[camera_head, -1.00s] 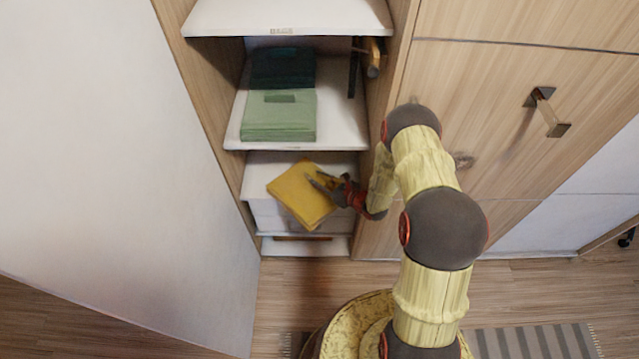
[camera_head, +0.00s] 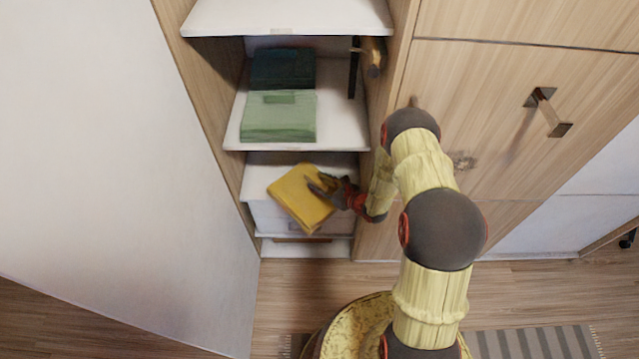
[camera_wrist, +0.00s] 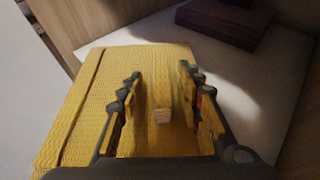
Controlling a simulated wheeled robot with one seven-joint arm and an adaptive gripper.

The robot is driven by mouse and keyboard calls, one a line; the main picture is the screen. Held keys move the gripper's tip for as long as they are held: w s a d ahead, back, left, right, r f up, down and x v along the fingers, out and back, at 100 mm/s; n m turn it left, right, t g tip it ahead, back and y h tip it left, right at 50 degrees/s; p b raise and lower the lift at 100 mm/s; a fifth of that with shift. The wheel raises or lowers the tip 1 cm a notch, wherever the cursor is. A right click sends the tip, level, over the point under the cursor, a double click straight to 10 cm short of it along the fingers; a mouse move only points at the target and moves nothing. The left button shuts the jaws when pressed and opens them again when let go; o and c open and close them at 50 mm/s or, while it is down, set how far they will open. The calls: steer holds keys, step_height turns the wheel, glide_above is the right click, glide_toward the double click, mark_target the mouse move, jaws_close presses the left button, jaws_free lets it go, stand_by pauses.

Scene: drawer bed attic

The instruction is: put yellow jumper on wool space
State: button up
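The yellow jumper (camera_head: 300,199) is a folded block, turned at an angle, at the lower white shelf (camera_head: 256,179) of the open cupboard. In the head view its near corner reaches past the shelf's front edge. In the wrist view the jumper (camera_wrist: 85,110) fills the middle and left, over the white surface. My gripper (camera_head: 318,185) is at the jumper's right side. In the wrist view its two fingers (camera_wrist: 160,84) stand apart, with jumper fabric between and below them. The finger tips' exact contact with the fabric is unclear. No readable wool label shows.
Folded green clothes (camera_head: 279,117) and dark teal clothes (camera_head: 282,67) lie on the shelf above. A dark maroon folded item (camera_wrist: 226,22) lies farther back in the wrist view. A white panel (camera_head: 110,150) stands left.

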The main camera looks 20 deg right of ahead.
steer(key=shift+r, duration=0.2)
steer(key=p+v, duration=0.3)
steer(key=v, duration=0.8)
steer(key=a+r+n+g+y, duration=0.2)
steer(key=a+r+n, duration=0.2)
steer(key=r, duration=0.4)
steer(key=a+r+n+g+y, duration=0.1)
steer(key=a+r+n+y, duration=0.1)
steer(key=a+r+n, duration=0.35)
steer(key=s+a+r+n+g+y, duration=0.1)
steer(key=s+a+r+n+g, duration=0.2)
steer(key=r, duration=0.4)
steer(key=s+a+r+n+g, duration=0.2)
steer(key=s+r+n, duration=0.1)
steer(key=r, duration=0.3)
steer(key=s+r+n+g+h, duration=0.2)
steer(key=s+r+n+h, duration=0.3)
steer(key=s+r+n, duration=0.6)
steer(key=s+d+r+n+t+h, duration=0.3)
steer(key=s+d+r+h, duration=0.3)
steer(key=s, duration=0.3)
steer(key=shift+s+d+r+n+t, duration=0.2)
steer(key=shift+d+r+n+t, duration=0.1)
steer(key=shift+d+r+n, duration=0.4)
